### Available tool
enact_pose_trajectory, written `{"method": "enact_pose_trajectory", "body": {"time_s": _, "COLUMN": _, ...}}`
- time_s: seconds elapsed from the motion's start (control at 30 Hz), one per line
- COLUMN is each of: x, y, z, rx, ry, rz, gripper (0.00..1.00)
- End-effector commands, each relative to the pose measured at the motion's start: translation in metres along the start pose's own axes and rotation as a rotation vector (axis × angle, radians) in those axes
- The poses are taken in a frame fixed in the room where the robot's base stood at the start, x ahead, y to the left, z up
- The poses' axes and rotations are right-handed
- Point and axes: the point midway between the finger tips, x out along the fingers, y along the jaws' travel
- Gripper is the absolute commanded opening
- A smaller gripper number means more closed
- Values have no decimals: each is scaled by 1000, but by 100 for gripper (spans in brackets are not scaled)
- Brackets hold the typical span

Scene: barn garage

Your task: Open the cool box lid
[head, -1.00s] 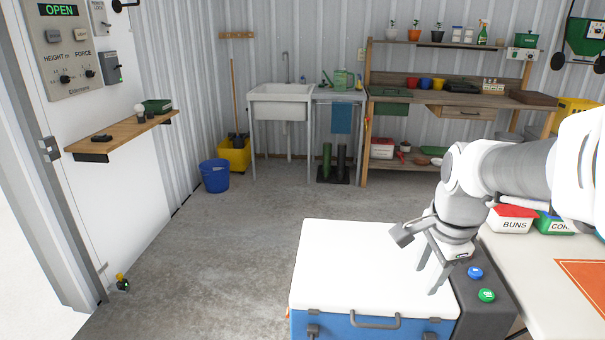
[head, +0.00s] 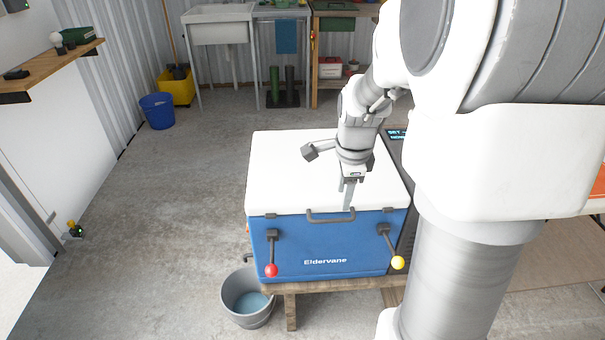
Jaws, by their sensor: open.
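The cool box (head: 325,240) is blue with a white lid (head: 285,170), and the lid is shut flat on it. A grey handle (head: 330,220) sits at the lid's front edge. My gripper (head: 348,205) is open and empty, pointing down by the right end of the handle. I cannot tell whether its fingers touch the handle; one finger largely hides the other.
The box stands on a low wooden stand (head: 291,308). A grey bucket (head: 246,312) stands on the floor at its front left. A dark unit (head: 398,150) adjoins the box on the right. Open concrete floor lies to the left; a blue bucket (head: 157,110) is farther back.

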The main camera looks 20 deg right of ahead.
Motion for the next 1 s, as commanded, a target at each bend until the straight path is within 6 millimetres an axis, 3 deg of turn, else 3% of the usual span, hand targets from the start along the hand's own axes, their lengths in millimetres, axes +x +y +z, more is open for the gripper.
{"method": "enact_pose_trajectory", "body": {"time_s": 0.03, "x": 17, "y": 2, "z": 0, "rx": 1, "ry": 0, "rz": 4, "gripper": 45}}
{"method": "enact_pose_trajectory", "body": {"time_s": 0.1, "x": 32, "y": 1, "z": 0, "rx": 0, "ry": 0, "rz": 3, "gripper": 45}}
{"method": "enact_pose_trajectory", "body": {"time_s": 0.4, "x": 80, "y": 0, "z": 0, "rx": 0, "ry": -1, "rz": 1, "gripper": 45}}
{"method": "enact_pose_trajectory", "body": {"time_s": 0.87, "x": 90, "y": 0, "z": 0, "rx": -1, "ry": -1, "rz": -1, "gripper": 45}}
{"method": "enact_pose_trajectory", "body": {"time_s": 1.0, "x": 90, "y": 0, "z": 0, "rx": -1, "ry": -1, "rz": -1, "gripper": 20}}
